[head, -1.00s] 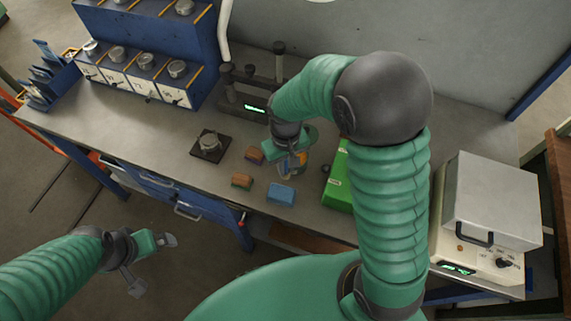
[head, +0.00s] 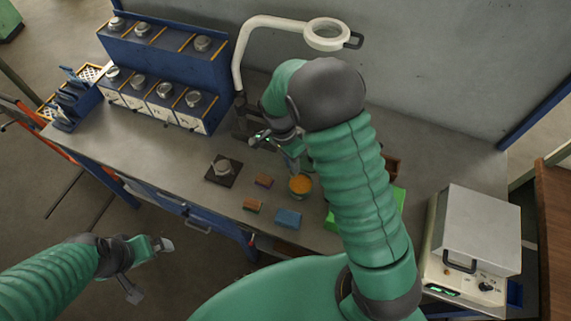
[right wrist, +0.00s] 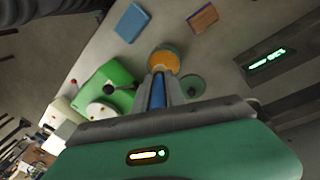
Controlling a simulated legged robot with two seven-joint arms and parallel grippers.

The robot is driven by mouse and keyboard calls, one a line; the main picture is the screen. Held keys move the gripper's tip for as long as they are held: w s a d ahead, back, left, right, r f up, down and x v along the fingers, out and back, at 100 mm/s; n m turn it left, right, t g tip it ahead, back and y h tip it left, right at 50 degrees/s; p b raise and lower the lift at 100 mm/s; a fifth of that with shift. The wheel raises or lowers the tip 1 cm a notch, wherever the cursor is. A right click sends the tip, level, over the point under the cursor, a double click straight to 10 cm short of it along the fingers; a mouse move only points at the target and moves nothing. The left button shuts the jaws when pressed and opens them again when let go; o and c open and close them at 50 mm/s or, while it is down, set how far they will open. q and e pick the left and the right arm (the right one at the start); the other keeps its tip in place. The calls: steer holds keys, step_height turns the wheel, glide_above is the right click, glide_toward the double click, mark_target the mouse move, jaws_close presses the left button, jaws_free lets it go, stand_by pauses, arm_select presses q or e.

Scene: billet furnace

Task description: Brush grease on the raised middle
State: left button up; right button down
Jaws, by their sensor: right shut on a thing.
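A round metal piece with a raised middle (head: 224,165) sits on a dark square plate (head: 216,179) on the bench. A small pot of orange grease (head: 300,185) stands open to its right; it also shows in the right wrist view (right wrist: 165,62). My right gripper (head: 291,152) is above and behind the pot, shut on a slim blue handle (right wrist: 158,92), apparently the brush. The brush's tip is hard to make out against the pot, so I cannot tell whether it touches the grease. My left gripper (head: 150,268) is open and empty, off the bench's front edge.
A green box (head: 398,200) is partly behind my right arm.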

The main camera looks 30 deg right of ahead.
arm_select(q)
steer(key=w+r+p+v, duration=0.1)
steer(key=w+p+v, duration=0.1)
steer(key=p+v, duration=0.7)
arm_select(e)
steer(key=d+r+m+g+y+b, duration=0.15)
steer(key=d+r+m+y, duration=0.35)
steer(key=m, duration=0.7)
steer(key=f+b, duration=0.2)
steer(key=f, duration=0.2)
steer(key=f+h+b, duration=0.1)
steer(key=f+b, duration=0.1)
steer(key=f, duration=0.2)
steer(key=a+f+h+b, duration=0.1)
steer(key=f+b, duration=0.1)
steer(key=f, duration=0.2)
steer(key=shift+w+f, duration=0.1)
steer(key=shift+f, duration=0.15)
steer(key=shift+w+f+b, duration=0.1)
steer(key=shift+f+b, duration=0.1)
steer(key=shift+b, duration=0.1)
arm_select(q)
steer(key=s+x, duration=0.1)
steer(key=x, duration=0.5)
steer(key=shift+s+d+f, duration=0.15)
steer(key=shift+f, duration=0.15)
steer(key=shift+s, duration=0.1)
arm_select(e)
steer(key=shift+r, duration=0.1)
